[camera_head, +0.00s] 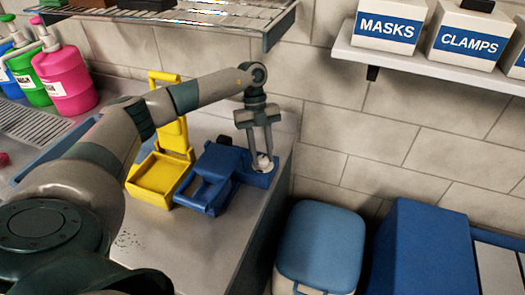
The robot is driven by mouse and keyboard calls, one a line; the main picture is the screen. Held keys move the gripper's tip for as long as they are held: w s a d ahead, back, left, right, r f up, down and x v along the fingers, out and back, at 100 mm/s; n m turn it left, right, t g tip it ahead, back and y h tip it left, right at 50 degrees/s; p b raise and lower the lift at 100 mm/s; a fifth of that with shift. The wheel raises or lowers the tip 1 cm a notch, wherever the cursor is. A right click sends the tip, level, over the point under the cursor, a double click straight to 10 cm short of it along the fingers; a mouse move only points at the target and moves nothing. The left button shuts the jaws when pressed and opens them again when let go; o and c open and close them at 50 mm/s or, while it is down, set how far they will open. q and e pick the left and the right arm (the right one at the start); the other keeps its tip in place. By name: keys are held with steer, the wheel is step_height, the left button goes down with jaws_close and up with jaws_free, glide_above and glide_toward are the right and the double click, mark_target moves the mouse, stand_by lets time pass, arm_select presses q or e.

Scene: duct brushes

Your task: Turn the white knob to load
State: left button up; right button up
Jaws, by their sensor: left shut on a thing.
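A white knob (263,163) sits on top of the right end of a blue device (215,165) on the grey counter. My left gripper (263,155) reaches down from above, with its fingers on either side of the knob. It is shut on the knob, which shows only partly between and below the fingertips. The knob's markings are too small to read. My right gripper is not in view.
A yellow device (158,178) with a raised back stands left of the blue one. Pink (66,78) and green (27,80) pump bottles stand at the far left. A metal rack (215,18) hangs above. A blue-lidded bin (321,245) stands right of the counter's edge.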

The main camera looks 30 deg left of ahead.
arm_select(q)
steer(key=shift+n, duration=0.5)
steer(key=o, duration=0.7)
steer(key=shift+o, duration=0.2)
steer(key=shift+w+a+r, duration=0.2)
steer(key=shift+a+r, duration=0.05)
steer(key=shift+r, duration=0.35)
steer(key=b+v, duration=0.3)
steer(key=v, duration=0.7)
steer(key=shift+s+a+r, duration=0.15)
steer(key=shift+a+r, duration=0.05)
steer(key=shift+r, duration=0.05)
steer(key=shift+f, duration=0.1)
